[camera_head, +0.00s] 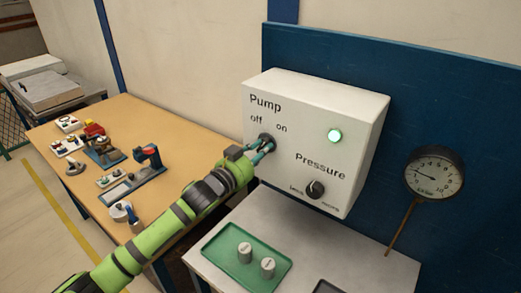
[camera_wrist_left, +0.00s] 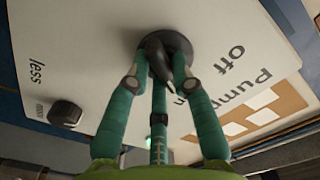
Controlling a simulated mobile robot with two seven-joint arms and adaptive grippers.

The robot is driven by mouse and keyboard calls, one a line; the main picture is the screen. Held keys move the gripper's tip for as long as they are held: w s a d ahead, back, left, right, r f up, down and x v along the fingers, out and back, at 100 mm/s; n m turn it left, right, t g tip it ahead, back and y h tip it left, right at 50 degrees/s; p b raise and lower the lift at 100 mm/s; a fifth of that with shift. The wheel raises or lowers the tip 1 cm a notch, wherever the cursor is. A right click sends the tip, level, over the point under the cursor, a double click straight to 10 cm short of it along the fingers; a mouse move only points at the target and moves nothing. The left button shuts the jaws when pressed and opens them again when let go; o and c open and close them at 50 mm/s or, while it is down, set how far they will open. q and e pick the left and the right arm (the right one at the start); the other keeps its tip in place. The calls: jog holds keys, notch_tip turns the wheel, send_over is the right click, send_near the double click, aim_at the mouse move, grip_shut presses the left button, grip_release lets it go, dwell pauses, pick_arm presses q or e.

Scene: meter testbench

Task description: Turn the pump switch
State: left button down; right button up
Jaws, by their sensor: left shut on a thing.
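The pump switch (camera_head: 266,139) is a dark round knob on the white control box (camera_head: 355,110), below the words "Pump", "off" and "on". My left gripper (camera_head: 262,149) comes from the lower left and is shut on the knob. In the left wrist view the green fingers (camera_wrist_left: 160,80) close around the dark tapered handle of the pump switch (camera_wrist_left: 165,48). The fingers hide part of the knob, so I cannot tell exactly which mark it points to. A round lamp (camera_head: 334,135) on the box glows pale green. My right gripper is not in view.
A black pressure knob (camera_head: 315,189) sits lower right on the box. A round gauge (camera_head: 434,173) on a thin pipe stands at the right. Below, a green tray (camera_head: 222,258) holds two small weights. A wooden table (camera_head: 150,115) with parts stands at the left.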

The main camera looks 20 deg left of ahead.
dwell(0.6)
pick_arm(q)
jog(key=c, duration=1.1)
grip_release()
jog(key=shift+o, duration=0.2)
jog(key=v, duration=1.2)
